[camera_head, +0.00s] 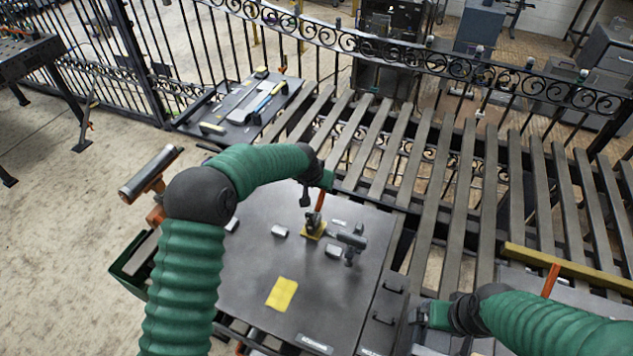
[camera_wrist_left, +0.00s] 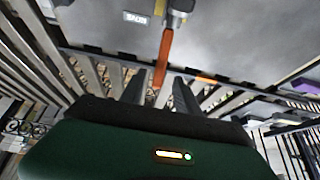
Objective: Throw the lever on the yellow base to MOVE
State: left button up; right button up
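The yellow base (camera_head: 313,229) sits on the grey table's upper middle, with a dark metal pivot on it. Its orange lever (camera_head: 321,201) sticks up and away toward the gate. My left gripper (camera_head: 316,190) is over the lever's upper end. In the left wrist view the orange lever (camera_wrist_left: 164,58) runs between the two dark, spread fingers (camera_wrist_left: 160,88); contact cannot be told. A small plate reading MOVE (camera_wrist_left: 135,17) shows upside down beside the lever's foot. My right gripper (camera_head: 425,316) is at the lower right, away from the lever; its fingers are unclear.
Small metal blocks (camera_head: 280,231) and a grey T-shaped piece (camera_head: 351,241) stand near the base. A yellow sheet (camera_head: 281,293) lies on the table (camera_head: 250,270). A slatted dark rack (camera_head: 460,190) and scrolled iron fence (camera_head: 450,62) are behind. A yellow bar (camera_head: 570,270) lies right.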

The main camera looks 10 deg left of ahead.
jog(key=shift+s+f+b, duration=0.1)
jog(key=shift+f+b, duration=0.3)
jog(key=shift+f, duration=0.2)
pick_arm(q)
jog(key=v, duration=0.7)
jog(key=shift+r, duration=0.2)
jog(key=shift+s, duration=0.15)
